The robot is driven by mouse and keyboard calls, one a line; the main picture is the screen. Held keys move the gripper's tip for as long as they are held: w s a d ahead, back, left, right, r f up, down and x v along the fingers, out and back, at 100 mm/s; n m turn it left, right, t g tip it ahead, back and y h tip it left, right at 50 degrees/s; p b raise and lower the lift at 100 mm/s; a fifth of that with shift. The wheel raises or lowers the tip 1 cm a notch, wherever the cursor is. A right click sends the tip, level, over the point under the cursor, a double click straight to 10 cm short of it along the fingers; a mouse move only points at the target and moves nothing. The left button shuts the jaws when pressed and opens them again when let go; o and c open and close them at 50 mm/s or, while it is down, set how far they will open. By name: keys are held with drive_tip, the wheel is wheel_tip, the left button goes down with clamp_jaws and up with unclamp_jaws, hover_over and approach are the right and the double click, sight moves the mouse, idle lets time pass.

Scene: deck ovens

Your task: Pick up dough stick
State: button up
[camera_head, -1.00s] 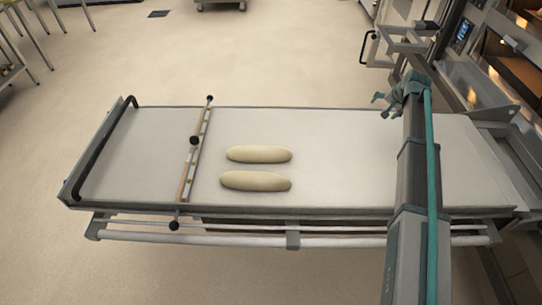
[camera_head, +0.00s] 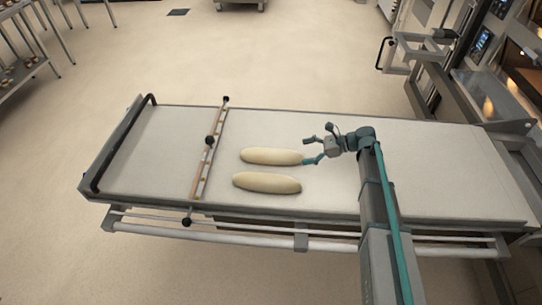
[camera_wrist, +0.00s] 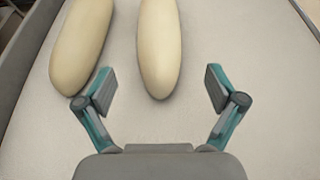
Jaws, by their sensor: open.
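Two pale, long dough sticks lie side by side on the flat loading belt (camera_head: 411,185). In the head view the far dough stick (camera_head: 271,157) lies just above the near dough stick (camera_head: 266,183). My gripper (camera_head: 308,151) is open and empty at the right end of the far stick. In the wrist view my gripper (camera_wrist: 160,90) has its fingers spread wide. The end of the far stick (camera_wrist: 158,50) lies between them in the picture, and the near stick (camera_wrist: 82,45) is beside the left finger. I cannot tell the fingers' height above the belt.
A crossbar (camera_head: 209,145) with black knobs spans the belt left of the sticks. A black handle (camera_head: 120,142) is at the belt's left end. Ovens (camera_head: 505,62) stand at the upper right, and a rack (camera_head: 22,68) at the upper left. The belt right of my arm is clear.

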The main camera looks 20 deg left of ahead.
sight(284, 156)
drive_tip(key=shift+p+x, duration=0.75)
drive_tip(key=shift+x, duration=3.6)
drive_tip(key=c, duration=1.3)
drive_tip(key=shift+s, duration=0.1)
